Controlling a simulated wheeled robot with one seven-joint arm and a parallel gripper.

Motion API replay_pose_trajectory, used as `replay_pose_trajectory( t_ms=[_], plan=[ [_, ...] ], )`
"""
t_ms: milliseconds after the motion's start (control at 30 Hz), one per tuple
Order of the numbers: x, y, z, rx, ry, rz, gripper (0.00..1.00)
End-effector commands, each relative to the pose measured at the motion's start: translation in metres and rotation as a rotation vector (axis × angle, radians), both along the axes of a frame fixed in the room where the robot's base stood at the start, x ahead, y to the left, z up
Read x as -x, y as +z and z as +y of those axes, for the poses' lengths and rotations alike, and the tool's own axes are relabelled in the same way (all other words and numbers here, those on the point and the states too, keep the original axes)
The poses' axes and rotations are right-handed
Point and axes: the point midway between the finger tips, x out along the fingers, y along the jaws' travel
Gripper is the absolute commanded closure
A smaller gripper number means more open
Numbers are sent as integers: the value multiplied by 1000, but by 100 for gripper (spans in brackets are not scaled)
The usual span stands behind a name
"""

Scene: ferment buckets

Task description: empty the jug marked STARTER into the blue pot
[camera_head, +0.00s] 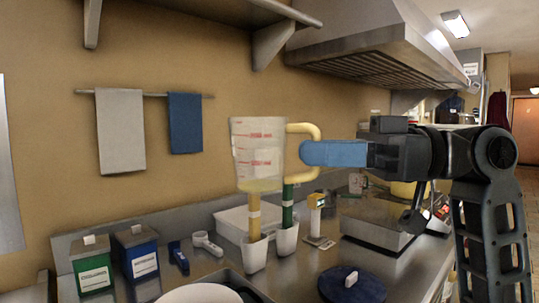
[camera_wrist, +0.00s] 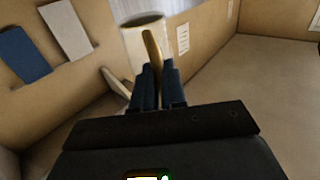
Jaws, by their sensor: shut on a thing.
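A clear jug (camera_head: 258,150) with red scale marks and a yellow handle (camera_head: 318,140) is held upright in the air above the counter. Pale yellow liquid shows low in it. My gripper (camera_head: 312,153) has blue fingers shut on the handle from the right. In the wrist view the jug (camera_wrist: 146,38) shows beyond the closed fingers (camera_wrist: 158,85), with the handle between them. I cannot read a STARTER mark on the jug. No pot that is clearly blue shows; a dark blue round lid (camera_head: 350,288) with a pale knob lies on the counter.
White holders (camera_head: 254,256) with a yellow and a green handle stand below the jug. A green box (camera_head: 92,267) and a blue box (camera_head: 139,260) stand left. A white round rim (camera_head: 200,294) is cut off at the bottom. The hood (camera_head: 385,50) overhangs the right.

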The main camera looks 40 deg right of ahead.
Motion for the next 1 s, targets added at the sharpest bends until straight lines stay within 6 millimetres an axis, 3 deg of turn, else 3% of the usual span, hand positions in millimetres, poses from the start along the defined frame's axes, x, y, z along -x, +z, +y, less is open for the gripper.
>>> replay_pose_trajectory(
  t_ms=[533,1000],
  plan=[
    [0,42,0,1,0,-1,100],
    [0,43,0,0,0,0,100]
  ],
)
